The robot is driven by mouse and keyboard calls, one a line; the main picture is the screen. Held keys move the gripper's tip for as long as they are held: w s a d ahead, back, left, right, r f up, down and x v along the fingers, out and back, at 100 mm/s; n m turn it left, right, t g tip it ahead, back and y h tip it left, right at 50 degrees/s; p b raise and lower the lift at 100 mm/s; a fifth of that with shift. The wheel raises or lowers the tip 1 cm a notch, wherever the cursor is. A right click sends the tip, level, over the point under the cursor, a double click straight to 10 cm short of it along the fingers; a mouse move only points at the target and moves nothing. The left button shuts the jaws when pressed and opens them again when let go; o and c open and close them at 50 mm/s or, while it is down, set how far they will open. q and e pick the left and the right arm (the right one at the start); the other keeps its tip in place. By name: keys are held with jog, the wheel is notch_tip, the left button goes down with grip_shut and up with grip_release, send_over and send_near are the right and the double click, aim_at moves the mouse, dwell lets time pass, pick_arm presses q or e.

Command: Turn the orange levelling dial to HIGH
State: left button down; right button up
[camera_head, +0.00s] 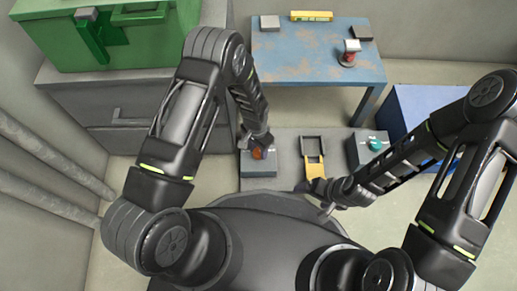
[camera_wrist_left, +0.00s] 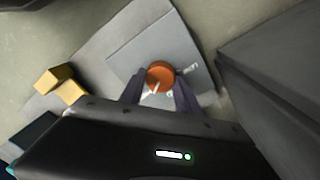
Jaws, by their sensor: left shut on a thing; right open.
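The orange levelling dial (camera_wrist_left: 160,77) sits on a grey box in the left wrist view, with a white pointer line and small white lettering around it too small to read. It also shows in the head view (camera_head: 257,153), partly covered by my left gripper. My left gripper (camera_wrist_left: 160,92) is shut on the dial, one finger on each side of it. My right gripper (camera_head: 324,205) is open and empty, near the yellow end of a frame-shaped handle. Its fingers are small in the head view.
A teal knob (camera_head: 375,145) on a grey box stands to the right. The yellow and black handle (camera_head: 313,150) lies between the boxes. A worn blue table (camera_head: 310,60) stands behind, a green toolbox (camera_head: 100,35) at the back left, and a blue box (camera_head: 425,105) at the right.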

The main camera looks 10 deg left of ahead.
aim_at(258, 150)
pick_arm(q)
jog(key=shift+m, duration=1.4)
jog(key=c, duration=0.9)
grip_release()
jog(key=shift+r, duration=0.1)
jog(key=r+p, duration=0.1)
jog(key=r, duration=0.3)
jog(key=r+p, duration=0.1)
jog(key=r, duration=0.2)
jog(key=shift+w+a+r+p, duration=0.15)
jog(key=shift+w+r+p, duration=0.05)
jog(key=shift+r+p, duration=0.2)
jog(key=shift+f, duration=0.1)
